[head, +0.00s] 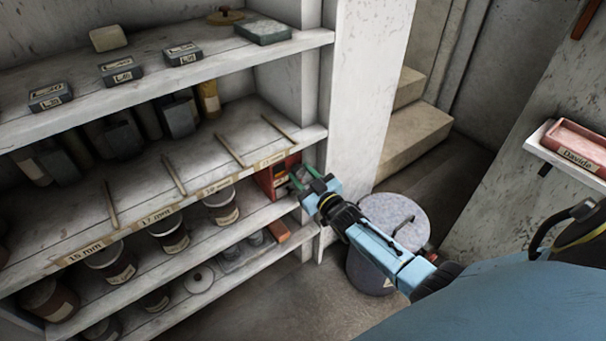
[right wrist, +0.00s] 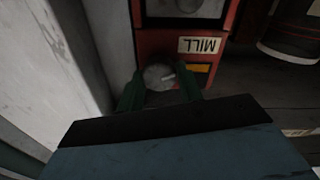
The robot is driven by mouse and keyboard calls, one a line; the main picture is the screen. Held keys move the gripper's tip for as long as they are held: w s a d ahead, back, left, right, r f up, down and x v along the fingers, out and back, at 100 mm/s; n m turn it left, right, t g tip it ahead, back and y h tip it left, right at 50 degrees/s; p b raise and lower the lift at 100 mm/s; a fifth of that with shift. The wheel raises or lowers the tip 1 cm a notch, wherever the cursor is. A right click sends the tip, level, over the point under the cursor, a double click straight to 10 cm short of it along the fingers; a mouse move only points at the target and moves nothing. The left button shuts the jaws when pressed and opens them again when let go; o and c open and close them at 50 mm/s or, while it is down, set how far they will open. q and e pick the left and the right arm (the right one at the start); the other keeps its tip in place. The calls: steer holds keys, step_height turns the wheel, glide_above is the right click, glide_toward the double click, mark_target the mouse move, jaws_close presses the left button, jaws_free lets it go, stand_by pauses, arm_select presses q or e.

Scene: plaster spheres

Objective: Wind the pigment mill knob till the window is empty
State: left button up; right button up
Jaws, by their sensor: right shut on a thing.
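The pigment mill (head: 279,177) is a red box at the right end of a middle shelf. In the right wrist view the mill (right wrist: 198,75) appears upside down, with a label reading MILL, a grey window panel (right wrist: 185,8) and a small yellow strip (right wrist: 197,67). Its round grey knob (right wrist: 158,76) lies between the green fingers of my right gripper (right wrist: 160,92), which is shut on it. My right gripper also shows in the head view (head: 305,180) at the mill's front. The window's contents are too dark to tell. My left gripper is out of view.
Labelled jars (head: 220,206) stand on the mill's shelf to its left. A white wall post (head: 352,120) rises close to the right of the mill. A lidded grey bin (head: 372,268) stands on the floor below my right arm. A pink tray (head: 575,148) sits on a right-hand ledge.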

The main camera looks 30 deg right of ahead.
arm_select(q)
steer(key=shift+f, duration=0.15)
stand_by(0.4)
arm_select(e)
steer(key=o, duration=1)
steer(key=shift+s, duration=0.25)
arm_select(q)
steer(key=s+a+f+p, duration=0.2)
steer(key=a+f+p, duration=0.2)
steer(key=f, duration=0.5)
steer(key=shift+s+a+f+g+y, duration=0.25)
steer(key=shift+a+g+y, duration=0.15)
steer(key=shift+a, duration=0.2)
arm_select(e)
steer(key=s, duration=1.2)
steer(key=shift+s+d+f, duration=0.25)
steer(key=shift+s+d, duration=0.05)
steer(key=shift+s, duration=0.1)
